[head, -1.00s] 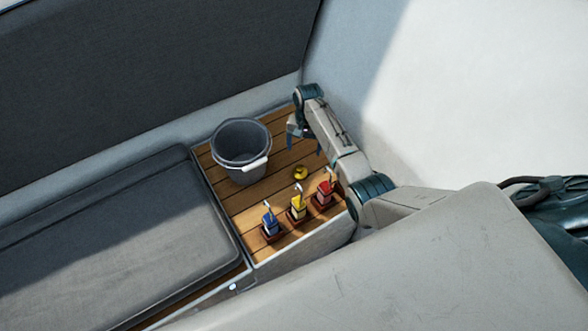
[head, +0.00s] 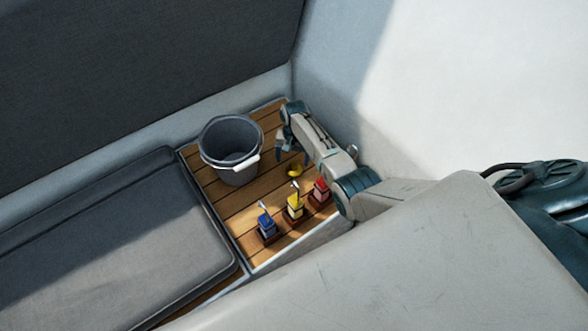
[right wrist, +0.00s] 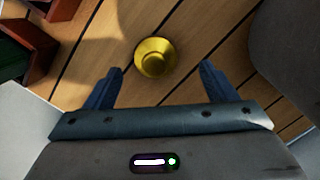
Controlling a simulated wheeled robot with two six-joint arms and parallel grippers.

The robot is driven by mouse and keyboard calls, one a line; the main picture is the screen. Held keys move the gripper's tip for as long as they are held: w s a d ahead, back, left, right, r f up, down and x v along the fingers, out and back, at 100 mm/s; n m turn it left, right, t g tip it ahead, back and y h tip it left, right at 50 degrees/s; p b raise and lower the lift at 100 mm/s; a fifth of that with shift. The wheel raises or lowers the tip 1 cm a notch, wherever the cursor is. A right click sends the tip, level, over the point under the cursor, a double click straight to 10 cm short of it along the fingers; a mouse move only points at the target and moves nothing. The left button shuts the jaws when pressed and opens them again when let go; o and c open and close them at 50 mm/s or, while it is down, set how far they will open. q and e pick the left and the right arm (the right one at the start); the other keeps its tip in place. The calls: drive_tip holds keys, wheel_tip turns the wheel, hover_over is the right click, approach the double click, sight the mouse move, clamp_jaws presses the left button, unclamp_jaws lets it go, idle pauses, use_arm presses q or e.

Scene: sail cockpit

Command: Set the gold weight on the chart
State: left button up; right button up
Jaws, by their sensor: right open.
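The gold weight (head: 294,170) stands on the slatted wooden surface, behind the yellow and red items. In the right wrist view the gold weight (right wrist: 155,58) is a round shape just beyond the fingertips, roughly midway between them. My right gripper (head: 287,152) is open and empty above the wood, close to the weight; its two blue fingers (right wrist: 160,80) are spread apart in the wrist view. I see no chart that I can make out in these views. My left gripper is not in view.
A grey bucket (head: 231,150) with a white handle grip stands left of the weight. Blue (head: 266,225), yellow (head: 294,205) and red (head: 320,190) items on dark bases line the front edge. A grey cushion (head: 120,240) lies left; a pale wall rises behind my right arm.

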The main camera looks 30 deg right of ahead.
sight(294, 164)
drive_tip(key=f, duration=0.4)
drive_tip(key=shift+s, duration=0.4)
drive_tip(key=c, duration=1.5)
drive_tip(key=shift+o, duration=0.2)
